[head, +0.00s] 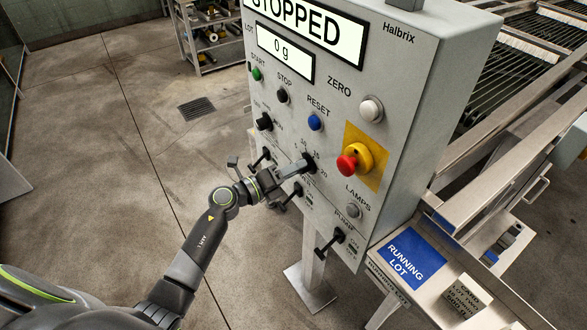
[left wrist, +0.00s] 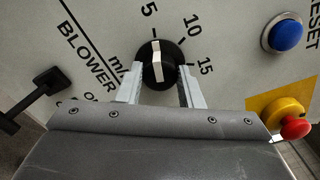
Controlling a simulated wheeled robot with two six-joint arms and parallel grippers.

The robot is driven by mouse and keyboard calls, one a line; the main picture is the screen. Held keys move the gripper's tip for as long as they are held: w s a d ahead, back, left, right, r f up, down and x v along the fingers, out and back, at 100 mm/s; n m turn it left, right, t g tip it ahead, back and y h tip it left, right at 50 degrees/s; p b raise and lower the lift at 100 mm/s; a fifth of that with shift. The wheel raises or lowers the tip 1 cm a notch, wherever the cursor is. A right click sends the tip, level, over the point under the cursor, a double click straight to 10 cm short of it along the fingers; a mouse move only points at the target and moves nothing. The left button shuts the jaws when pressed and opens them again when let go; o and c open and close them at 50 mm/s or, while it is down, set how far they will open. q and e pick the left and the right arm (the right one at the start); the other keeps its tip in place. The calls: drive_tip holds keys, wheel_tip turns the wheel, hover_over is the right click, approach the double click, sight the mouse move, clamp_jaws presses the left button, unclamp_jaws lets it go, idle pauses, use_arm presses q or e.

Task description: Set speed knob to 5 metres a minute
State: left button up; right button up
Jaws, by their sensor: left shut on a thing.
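The speed knob (head: 309,160) is a round black knob on the grey control panel, with a scale around it. In the left wrist view the knob (left wrist: 158,64) has a white bar running nearly upright, its upper end near the 5 mark; 10 and 15 lie to its right. My left gripper (head: 298,170) reaches the panel from the left. In the left wrist view its fingers (left wrist: 161,86) are shut on the knob, one on each side. The knob's lower part is hidden by the gripper. My right gripper is not in view.
The panel's display (head: 305,27) reads STOPPED. A blue RESET button (head: 315,122) and a red emergency stop (head: 347,165) on a yellow plate sit near the knob. Black T-handles (head: 331,240) stick out below. A roller conveyor (head: 520,75) stands at right. Open floor lies at left.

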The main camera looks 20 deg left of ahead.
use_arm(q)
drive_tip(key=o, duration=1)
drive_tip(key=shift+c, duration=0.2)
drive_tip(key=b+v, duration=0.5)
drive_tip(key=v, duration=1.2)
drive_tip(key=shift+a, duration=0.2)
drive_tip(key=shift+s, duration=0.15)
